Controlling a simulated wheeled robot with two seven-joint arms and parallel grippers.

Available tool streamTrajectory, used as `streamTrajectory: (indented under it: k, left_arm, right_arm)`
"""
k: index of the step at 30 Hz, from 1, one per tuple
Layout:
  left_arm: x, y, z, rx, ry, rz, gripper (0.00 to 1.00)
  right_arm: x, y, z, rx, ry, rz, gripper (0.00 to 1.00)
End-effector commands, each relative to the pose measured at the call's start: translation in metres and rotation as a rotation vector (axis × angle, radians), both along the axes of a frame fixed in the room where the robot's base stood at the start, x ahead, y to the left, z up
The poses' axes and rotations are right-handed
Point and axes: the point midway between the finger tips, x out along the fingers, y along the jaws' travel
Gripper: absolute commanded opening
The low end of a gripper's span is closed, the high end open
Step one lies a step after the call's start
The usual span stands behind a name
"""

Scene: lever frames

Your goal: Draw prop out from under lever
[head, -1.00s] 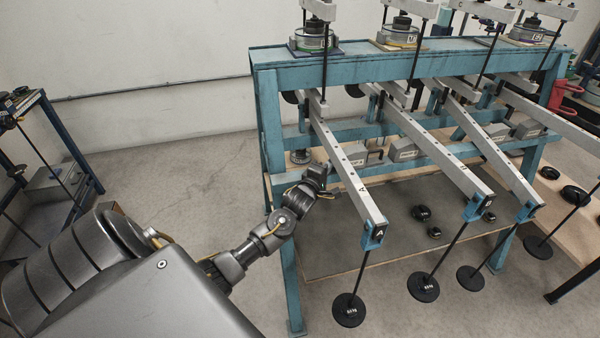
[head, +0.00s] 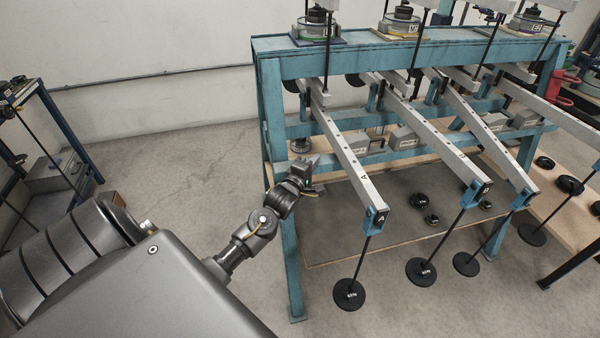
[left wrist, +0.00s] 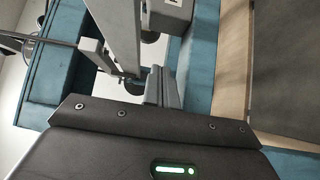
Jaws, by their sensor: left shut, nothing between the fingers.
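Lever A (head: 347,155) is a long light-grey beam sloping down toward me from the blue frame, its blue end marked A. My left gripper (head: 314,164) is shut and empty, to the left of lever A and apart from it. In the left wrist view the shut fingers (left wrist: 155,86) point toward the blue frame, with nothing between them. Grey labelled blocks (head: 357,143) stand on the frame's lower rail behind the levers; a grey block also shows in the left wrist view (left wrist: 168,14). I cannot tell which piece is the prop. My right gripper is out of view.
The blue frame (head: 270,110) has its left leg close to my left arm. Other levers (head: 430,145) run alongside to the right. Black disc weights (head: 349,294) hang from rods at the lever ends. Loose weights lie on the board (head: 350,240) below.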

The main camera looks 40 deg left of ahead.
Motion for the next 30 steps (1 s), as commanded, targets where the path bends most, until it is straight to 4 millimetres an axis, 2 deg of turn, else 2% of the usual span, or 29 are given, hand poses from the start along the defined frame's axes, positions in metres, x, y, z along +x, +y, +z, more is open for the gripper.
streamTrajectory:
  k: [3,10,15,26,30]
  left_arm:
    - [-0.026,-0.004,-0.003,-0.001,0.0,0.001,0.0]
    - [-0.056,-0.009,-0.002,0.0,0.001,0.002,0.0]
    - [-0.063,-0.01,-0.001,0.001,0.001,0.001,0.0]
    - [-0.063,-0.01,-0.001,0.012,0.003,0.001,0.0]
    - [-0.063,-0.011,-0.001,0.163,0.028,0.001,0.0]
  right_arm:
    - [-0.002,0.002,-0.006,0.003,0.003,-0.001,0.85]
    - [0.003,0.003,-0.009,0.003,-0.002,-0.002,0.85]
    - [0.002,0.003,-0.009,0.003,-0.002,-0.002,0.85]
    - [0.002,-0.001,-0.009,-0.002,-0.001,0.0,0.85]
    - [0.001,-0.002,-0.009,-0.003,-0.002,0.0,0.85]
